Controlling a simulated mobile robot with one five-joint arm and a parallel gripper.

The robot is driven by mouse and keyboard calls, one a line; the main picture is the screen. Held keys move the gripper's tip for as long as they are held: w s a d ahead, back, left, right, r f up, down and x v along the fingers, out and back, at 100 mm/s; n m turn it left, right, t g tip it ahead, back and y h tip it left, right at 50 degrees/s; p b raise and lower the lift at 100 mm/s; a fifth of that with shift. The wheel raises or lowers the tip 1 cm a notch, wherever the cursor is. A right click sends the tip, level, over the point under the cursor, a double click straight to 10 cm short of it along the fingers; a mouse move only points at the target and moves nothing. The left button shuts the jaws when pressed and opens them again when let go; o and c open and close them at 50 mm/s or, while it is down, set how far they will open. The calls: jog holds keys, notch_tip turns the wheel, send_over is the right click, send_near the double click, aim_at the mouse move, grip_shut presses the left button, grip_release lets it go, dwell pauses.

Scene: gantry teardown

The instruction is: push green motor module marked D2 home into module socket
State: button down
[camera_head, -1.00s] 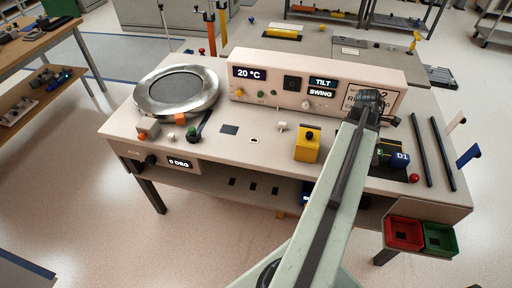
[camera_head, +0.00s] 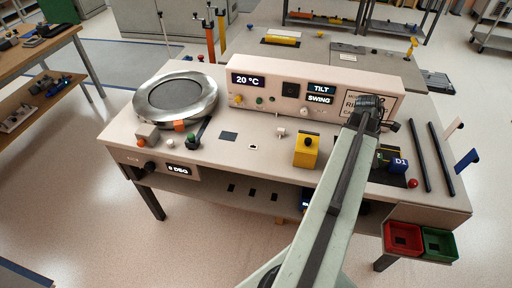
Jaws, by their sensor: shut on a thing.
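The green motor module (camera_head: 378,155) shows only as a small green patch just right of my arm, left of the blue module marked D1 (camera_head: 399,166). My arm hides most of it and the socket under it, so I cannot see how deep it sits. My gripper (camera_head: 368,115) is at the end of the arm, in front of the panel's right part.
A yellow module (camera_head: 306,150) stands on the bench left of my arm. A red ball knob (camera_head: 412,183) and two dark rods (camera_head: 441,158) lie to the right. Red (camera_head: 403,239) and green (camera_head: 439,243) bins hang at the front right. The control panel (camera_head: 270,85) stands behind.

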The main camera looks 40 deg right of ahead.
jog(key=shift+r+p, duration=2.7)
jog(key=shift+r, duration=0.15)
jog(key=shift+f, duration=0.1)
jog(key=shift+s, duration=0.1)
